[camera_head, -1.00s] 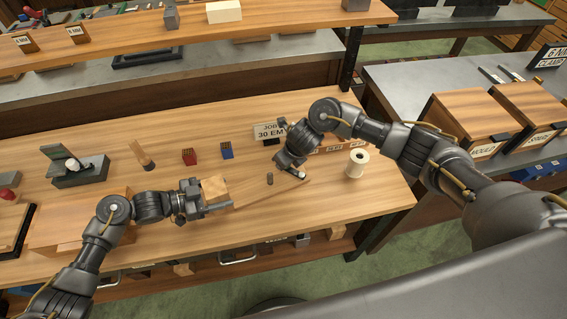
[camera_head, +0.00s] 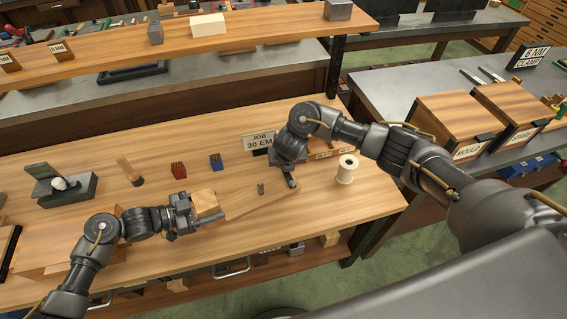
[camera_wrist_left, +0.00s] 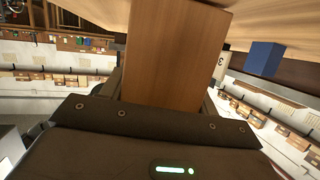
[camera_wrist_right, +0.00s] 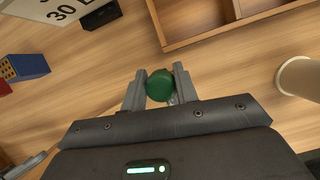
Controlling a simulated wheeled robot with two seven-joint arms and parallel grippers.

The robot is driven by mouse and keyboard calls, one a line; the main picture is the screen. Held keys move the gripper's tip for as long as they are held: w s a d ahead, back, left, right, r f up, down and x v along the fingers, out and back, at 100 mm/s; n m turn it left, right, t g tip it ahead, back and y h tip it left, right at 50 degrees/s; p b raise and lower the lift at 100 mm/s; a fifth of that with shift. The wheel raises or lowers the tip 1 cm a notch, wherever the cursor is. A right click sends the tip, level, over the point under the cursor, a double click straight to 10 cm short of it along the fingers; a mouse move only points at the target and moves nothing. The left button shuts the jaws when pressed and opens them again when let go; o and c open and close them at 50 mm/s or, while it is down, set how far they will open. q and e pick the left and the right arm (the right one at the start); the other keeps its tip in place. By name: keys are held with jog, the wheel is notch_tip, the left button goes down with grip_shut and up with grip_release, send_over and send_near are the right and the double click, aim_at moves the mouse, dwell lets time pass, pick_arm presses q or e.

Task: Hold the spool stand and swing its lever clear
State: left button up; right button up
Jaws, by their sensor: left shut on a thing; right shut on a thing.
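The spool stand has a flat wooden base (camera_head: 237,208) on the bench, a short grey peg (camera_head: 261,188) and a wooden block (camera_head: 206,202) at its left end. My left gripper (camera_head: 194,210) is shut on that block, which fills the left wrist view (camera_wrist_left: 175,50). My right gripper (camera_head: 286,164) is at the rear right of the base, shut on a round green knob (camera_wrist_right: 160,86), seen between its fingers in the right wrist view. In the head view the knob is hidden by the gripper. A small dark piece (camera_head: 292,181) shows at the base's right end.
A white spool (camera_head: 347,169) stands upright to the right. A job sign (camera_head: 259,142) and an open wooden tray (camera_wrist_right: 205,22) are close behind the right gripper. Red (camera_head: 179,171) and blue (camera_head: 216,162) blocks stand farther left.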

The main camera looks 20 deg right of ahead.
dwell(0.5)
jog(key=o, duration=0.6)
jog(key=shift+o, duration=0.2)
jog(key=v, duration=0.3)
jog(key=shift+w+a+r, duration=0.1)
jog(key=shift+r, duration=0.35)
jog(key=shift+s+r, duration=0.4)
jog(key=shift+r, duration=0.2)
notch_tip(320, 180, up, 6)
send_over(288, 181)
jog(key=shift+r, duration=0.1)
